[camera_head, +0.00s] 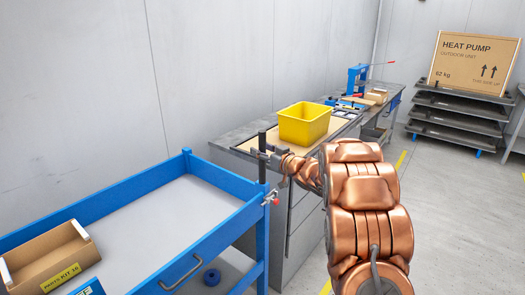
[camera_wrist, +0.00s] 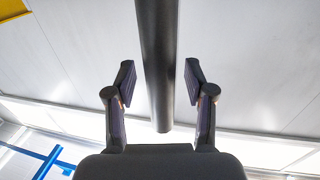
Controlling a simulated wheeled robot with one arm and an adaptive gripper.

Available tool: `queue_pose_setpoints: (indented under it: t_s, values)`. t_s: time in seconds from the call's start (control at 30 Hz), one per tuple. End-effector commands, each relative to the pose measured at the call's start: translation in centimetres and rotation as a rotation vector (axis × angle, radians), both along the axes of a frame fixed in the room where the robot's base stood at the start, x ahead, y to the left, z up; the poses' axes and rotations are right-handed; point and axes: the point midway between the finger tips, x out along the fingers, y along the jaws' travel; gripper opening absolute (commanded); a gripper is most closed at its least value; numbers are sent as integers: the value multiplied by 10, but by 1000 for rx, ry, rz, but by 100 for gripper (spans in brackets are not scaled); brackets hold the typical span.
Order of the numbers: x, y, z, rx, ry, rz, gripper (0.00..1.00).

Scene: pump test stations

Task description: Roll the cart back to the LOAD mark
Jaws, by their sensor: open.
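The blue cart (camera_head: 222,205) stands at the left in the head view, with a grey top deck. A dark upright post (camera_head: 262,142) rises from its near right corner. My gripper (camera_head: 267,156) is at this post, at the end of my copper-coloured arm. In the wrist view, a dark round bar (camera_wrist: 158,60) runs between the two fingers of my open gripper (camera_wrist: 160,78), with a gap showing on each side. The LOAD mark cannot be made out in either view.
A cardboard parts-kit box (camera_head: 48,262) sits on the cart. A workbench (camera_head: 240,135) with a yellow bin (camera_head: 304,123) stands along the wall behind it. A heat pump carton (camera_head: 474,62) rests on stacked dark pallets (camera_head: 460,112) at the back right. Open floor (camera_head: 455,215) lies right.

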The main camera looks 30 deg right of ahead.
Motion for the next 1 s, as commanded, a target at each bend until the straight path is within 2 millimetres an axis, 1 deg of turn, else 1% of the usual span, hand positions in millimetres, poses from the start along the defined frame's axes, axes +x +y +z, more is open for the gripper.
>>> queue_pose_setpoints:
  t_s: [0.23,0.37,0.47,0.8,1.0]
  values:
    - [-1,-1,0,0,0,-1,54]
    - [-10,-4,0,-1,1,-2,54]
    - [-23,-8,0,0,2,-4,54]
    - [-85,-25,0,1,0,-3,54]
    - [-108,-31,0,-2,0,-2,54]
